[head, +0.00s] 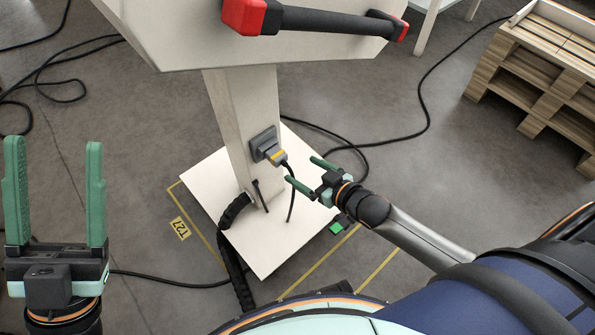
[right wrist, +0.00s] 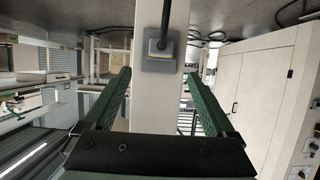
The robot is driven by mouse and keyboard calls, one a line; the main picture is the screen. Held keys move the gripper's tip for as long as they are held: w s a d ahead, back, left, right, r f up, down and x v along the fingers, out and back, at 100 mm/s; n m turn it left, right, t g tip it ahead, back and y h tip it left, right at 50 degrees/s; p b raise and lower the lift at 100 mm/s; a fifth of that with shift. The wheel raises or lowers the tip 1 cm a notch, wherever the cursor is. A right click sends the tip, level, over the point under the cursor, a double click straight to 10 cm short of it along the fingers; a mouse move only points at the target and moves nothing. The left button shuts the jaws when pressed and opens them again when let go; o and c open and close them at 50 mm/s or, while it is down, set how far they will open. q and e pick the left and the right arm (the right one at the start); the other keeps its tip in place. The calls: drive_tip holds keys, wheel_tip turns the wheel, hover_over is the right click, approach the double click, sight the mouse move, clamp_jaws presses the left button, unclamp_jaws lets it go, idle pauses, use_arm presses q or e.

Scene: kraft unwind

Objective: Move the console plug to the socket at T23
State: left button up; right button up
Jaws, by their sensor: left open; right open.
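The console plug (head: 278,154), grey with a yellow band and a dark cable, sits in a grey socket (head: 261,141) on the white console's post (head: 245,105). In the right wrist view the plug (right wrist: 157,46) is ahead, above the middle of the picture. My right gripper (head: 304,171) is open and empty, a short way from the plug, its fingers pointing towards the post. In the right wrist view the post shows between its fingers. My left gripper (head: 54,142) is open and empty at the left, away from the console. No T23 mark shows.
A yellow floor label reading T27 (head: 181,229) lies beside the console's white base plate (head: 200,195). A thick black conduit (head: 229,250) runs down over the plate. Black cables (head: 420,110) lie on the floor. A wooden pallet stack (head: 535,75) stands at the upper right.

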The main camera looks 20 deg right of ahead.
sight(282, 158)
drive_tip(key=b+x, duration=0.5)
drive_tip(key=x, duration=0.6)
drive_tip(key=shift+s+f, duration=0.1)
use_arm(q)
drive_tip(key=shift+n, duration=0.7)
drive_tip(key=shift+w+d+f, duration=0.1)
drive_tip(key=shift+f, duration=1.35)
drive_tip(key=shift+w+d+f, duration=0.1)
drive_tip(key=shift+f, duration=1.35)
use_arm(e)
drive_tip(key=shift+w+a+f, duration=0.1)
drive_tip(key=shift+w+a, duration=0.15)
drive_tip(key=shift+w, duration=0.35)
clamp_jaws()
drive_tip(key=c, duration=0.7)
unclamp_jaws()
clamp_jaws()
use_arm(q)
drive_tip(key=shift+r, duration=0.15)
use_arm(e)
drive_tip(key=shift+s, duration=0.15)
